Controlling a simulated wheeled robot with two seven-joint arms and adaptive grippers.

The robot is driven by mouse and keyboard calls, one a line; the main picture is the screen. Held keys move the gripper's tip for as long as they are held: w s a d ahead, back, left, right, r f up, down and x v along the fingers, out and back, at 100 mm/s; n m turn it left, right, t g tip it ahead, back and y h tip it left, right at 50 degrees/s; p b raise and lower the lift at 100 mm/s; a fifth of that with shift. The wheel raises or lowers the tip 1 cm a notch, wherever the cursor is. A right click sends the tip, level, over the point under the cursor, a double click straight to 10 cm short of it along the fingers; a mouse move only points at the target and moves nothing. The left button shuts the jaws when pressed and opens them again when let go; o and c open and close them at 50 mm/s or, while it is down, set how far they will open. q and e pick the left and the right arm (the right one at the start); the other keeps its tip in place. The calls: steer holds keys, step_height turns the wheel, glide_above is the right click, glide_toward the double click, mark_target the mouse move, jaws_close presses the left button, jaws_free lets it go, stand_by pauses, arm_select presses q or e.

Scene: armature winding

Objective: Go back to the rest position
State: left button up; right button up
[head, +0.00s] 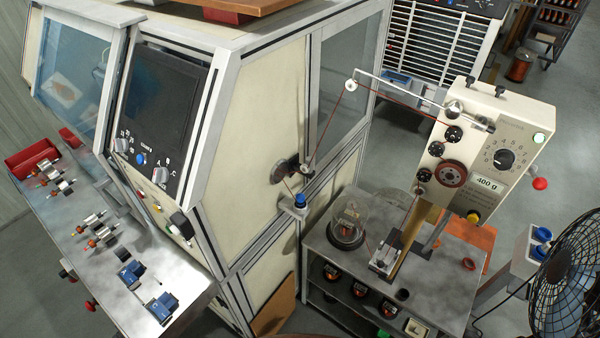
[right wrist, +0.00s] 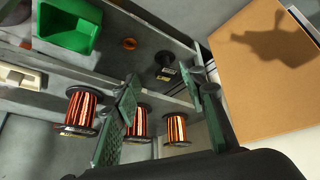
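My right gripper (right wrist: 158,98) shows in the right wrist view, its two green-padded fingers spread apart with nothing between them. Copper wire spools (right wrist: 175,128) on a lower shelf lie behind the fingers, apart from them as far as I can tell. Neither of my grippers shows in the head view. The winding machine (head: 262,125) stands at the left of the head view, with a thin red wire running from its side opening up over a small white pulley (head: 351,85) to the tensioner box (head: 490,150).
A steel bench (head: 440,290) carries a glass dome (head: 348,222). A fan (head: 570,275) is at the right edge. In the right wrist view, a green bin (right wrist: 68,24) sits at upper left and a tan board (right wrist: 268,85) at right.

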steer(key=s+d+f+g, duration=0.1)
steer(key=s+d+f, duration=0.2)
steer(key=s, duration=0.6)
steer(key=s+d+f+m+g+b, duration=0.1)
steer(key=s+d+f, duration=0.3)
steer(key=s, duration=0.6)
steer(key=s+d+f+g+b, duration=0.1)
steer(key=s+d+f+g, duration=0.2)
steer(key=s+f, duration=0.4)
steer(key=shift+s+d+f+m+h, duration=0.3)
steer(key=shift+s+d, duration=0.15)
steer(key=shift+s, duration=0.8)
